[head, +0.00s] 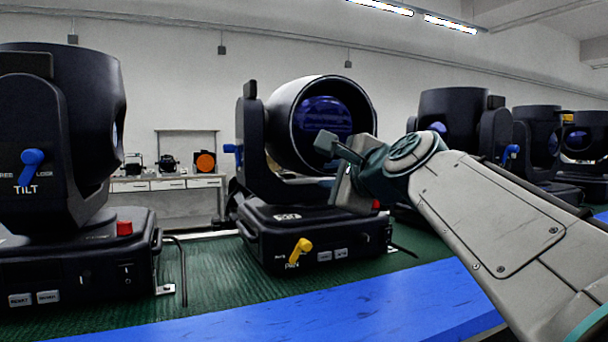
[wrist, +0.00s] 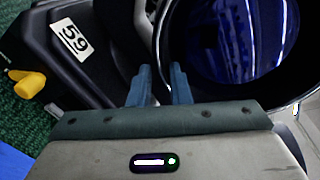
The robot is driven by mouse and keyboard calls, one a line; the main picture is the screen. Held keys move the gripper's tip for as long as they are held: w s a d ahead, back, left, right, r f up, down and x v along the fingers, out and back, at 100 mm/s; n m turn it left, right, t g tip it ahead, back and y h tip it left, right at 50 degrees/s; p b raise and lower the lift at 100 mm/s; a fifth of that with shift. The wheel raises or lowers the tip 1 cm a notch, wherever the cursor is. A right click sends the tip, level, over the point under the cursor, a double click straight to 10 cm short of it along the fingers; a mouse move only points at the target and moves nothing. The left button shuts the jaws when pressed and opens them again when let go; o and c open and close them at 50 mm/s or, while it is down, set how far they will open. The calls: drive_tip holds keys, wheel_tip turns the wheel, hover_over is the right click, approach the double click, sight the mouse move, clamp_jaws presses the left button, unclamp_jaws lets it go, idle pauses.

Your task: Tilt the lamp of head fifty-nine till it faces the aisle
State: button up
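Head fifty-nine (head: 315,232) stands in the middle of the head view. It is a black moving light with a "59" plate (wrist: 74,40). Its lamp (head: 283,118) is a wide barrel with a dark blue lens (head: 325,122) turned toward the camera side and slightly right. A blue tilt knob (head: 231,148) is on the left yoke arm and a yellow pan knob (head: 300,250) is on the base. My gripper (wrist: 161,68) has its two blue-grey fingers apart, close by the lamp's rim. I cannot tell whether they touch it. It covers the lamp's lower right in the head view.
A similar head (head: 60,150) stands close on the left, with a red button. More heads (head: 450,118) stand in a row on the right. They stand on a green surface (head: 215,280) with a blue strip (head: 290,312) along the front. A workbench (head: 165,183) is behind.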

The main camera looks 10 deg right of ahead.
drive_tip(key=shift+o, duration=1)
drive_tip(key=shift+w+d+f, duration=0.15)
drive_tip(key=shift+d+f, duration=0.05)
drive_tip(key=shift+f, duration=0.05)
drive_tip(key=shift+r, duration=0.15)
drive_tip(key=shift+r, duration=0.3)
drive_tip(key=s+d+r+p, duration=0.6)
drive_tip(key=d+r, duration=0.3)
drive_tip(key=r, duration=0.1)
drive_tip(key=shift+s+d+r, duration=0.2)
drive_tip(key=shift+d, duration=0.2)
